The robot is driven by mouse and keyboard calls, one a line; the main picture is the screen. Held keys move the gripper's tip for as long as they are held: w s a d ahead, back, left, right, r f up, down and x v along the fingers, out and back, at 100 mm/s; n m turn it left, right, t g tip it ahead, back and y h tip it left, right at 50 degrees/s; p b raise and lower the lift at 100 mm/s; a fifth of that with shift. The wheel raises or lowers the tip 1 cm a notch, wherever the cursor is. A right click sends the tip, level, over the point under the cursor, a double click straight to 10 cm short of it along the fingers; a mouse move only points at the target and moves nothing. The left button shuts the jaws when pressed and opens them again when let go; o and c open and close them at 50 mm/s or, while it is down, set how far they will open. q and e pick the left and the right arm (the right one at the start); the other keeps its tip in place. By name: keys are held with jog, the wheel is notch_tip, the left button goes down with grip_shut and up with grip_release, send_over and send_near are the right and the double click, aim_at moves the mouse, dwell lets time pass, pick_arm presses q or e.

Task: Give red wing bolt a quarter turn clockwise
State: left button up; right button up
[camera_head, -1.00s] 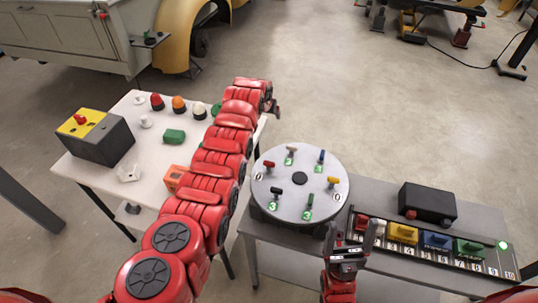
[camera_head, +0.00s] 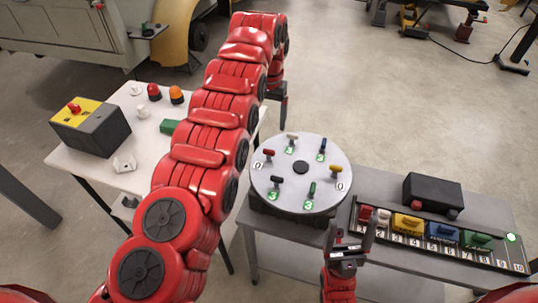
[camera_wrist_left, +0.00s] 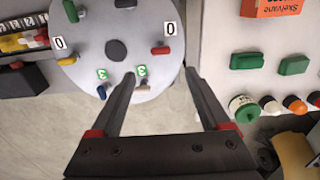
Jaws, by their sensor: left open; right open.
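The red wing bolt (camera_head: 268,153) stands on the left side of a grey round plate (camera_head: 330,198), beside a label reading 0. In the left wrist view the red wing bolt (camera_wrist_left: 160,50) lies just beyond the fingertips, near the gap between them. My left gripper (camera_head: 283,98) hangs behind and above the plate, open and empty; in its wrist view its two fingers (camera_wrist_left: 157,78) are wide apart and not touching the bolt. My right gripper (camera_head: 348,226) is open and empty in front of the plate's right side.
Beige (camera_head: 291,139), blue (camera_head: 322,146), yellow (camera_head: 336,169), green (camera_head: 312,188) and black (camera_head: 277,182) bolts also stand on the plate. A rack of coloured blocks (camera_head: 408,224) and a black box (camera_head: 432,193) lie right. A white table (camera_head: 85,161) with a yellow-topped box (camera_head: 90,124) stands left.

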aim_at(269, 150)
pick_arm(q)
notch_tip(269, 150, down, 11)
jog(key=p, duration=0.4)
jog(key=shift+a, duration=0.1)
jog(key=shift+f, duration=0.25)
jog(key=shift+c, duration=0.2)
grip_shut()
jog(key=shift+f, duration=0.1)
